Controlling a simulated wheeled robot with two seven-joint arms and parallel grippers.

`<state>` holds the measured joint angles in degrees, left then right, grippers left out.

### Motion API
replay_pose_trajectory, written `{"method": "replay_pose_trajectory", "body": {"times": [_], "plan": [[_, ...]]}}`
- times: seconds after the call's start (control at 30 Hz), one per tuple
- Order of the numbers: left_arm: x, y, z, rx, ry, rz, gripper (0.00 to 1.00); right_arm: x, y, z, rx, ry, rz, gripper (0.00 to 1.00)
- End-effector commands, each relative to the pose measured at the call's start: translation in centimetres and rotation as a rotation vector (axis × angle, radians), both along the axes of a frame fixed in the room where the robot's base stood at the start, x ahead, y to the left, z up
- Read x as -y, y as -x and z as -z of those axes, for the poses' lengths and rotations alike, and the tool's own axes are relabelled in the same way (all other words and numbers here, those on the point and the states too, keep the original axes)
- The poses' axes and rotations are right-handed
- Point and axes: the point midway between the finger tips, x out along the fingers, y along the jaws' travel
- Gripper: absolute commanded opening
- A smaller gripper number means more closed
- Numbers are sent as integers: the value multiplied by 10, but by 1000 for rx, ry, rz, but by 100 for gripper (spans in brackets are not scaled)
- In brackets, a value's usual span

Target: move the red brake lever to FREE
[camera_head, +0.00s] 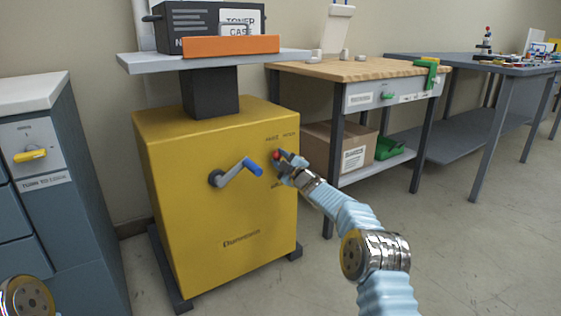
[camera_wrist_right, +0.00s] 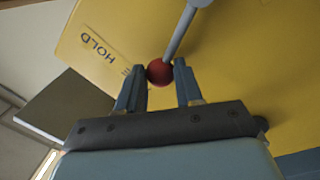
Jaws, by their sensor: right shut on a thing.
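The yellow cabinet (camera_head: 215,200) stands at centre left in the head view. The brake lever's red knob (camera_head: 277,155) is on its front face at the right; in the right wrist view the red ball (camera_wrist_right: 159,72) sits at the end of a grey rod (camera_wrist_right: 181,30). My right gripper (camera_head: 281,158) is at the lever, and in the wrist view its two fingers (camera_wrist_right: 158,84) are on either side of the red ball, shut on it. The word HOLD (camera_wrist_right: 97,48) shows beside it. My left gripper is not in view.
A grey crank with a blue handle (camera_head: 253,168) juts from the cabinet front, left of the lever. A wooden-topped bench (camera_head: 345,70) stands to the right, with a cardboard box (camera_head: 325,150) on its lower shelf. Open floor (camera_head: 460,250) lies at right.

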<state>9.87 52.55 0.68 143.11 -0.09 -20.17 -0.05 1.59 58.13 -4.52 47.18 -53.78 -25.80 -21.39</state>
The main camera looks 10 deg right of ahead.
Motion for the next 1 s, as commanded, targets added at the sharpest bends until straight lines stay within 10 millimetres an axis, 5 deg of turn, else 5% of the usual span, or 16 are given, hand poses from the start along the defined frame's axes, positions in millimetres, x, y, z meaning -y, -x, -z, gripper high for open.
{"method": "replay_pose_trajectory", "body": {"times": [0.33,0.37,0.5,1.0], "plan": [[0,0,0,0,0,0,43,-2,0,2,-1,6,-3,0],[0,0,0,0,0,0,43,-2,0,2,-1,6,-3,38],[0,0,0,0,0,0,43,-2,0,2,-2,5,-3,60],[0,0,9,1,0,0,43,3,13,4,-1,2,-3,61]]}}
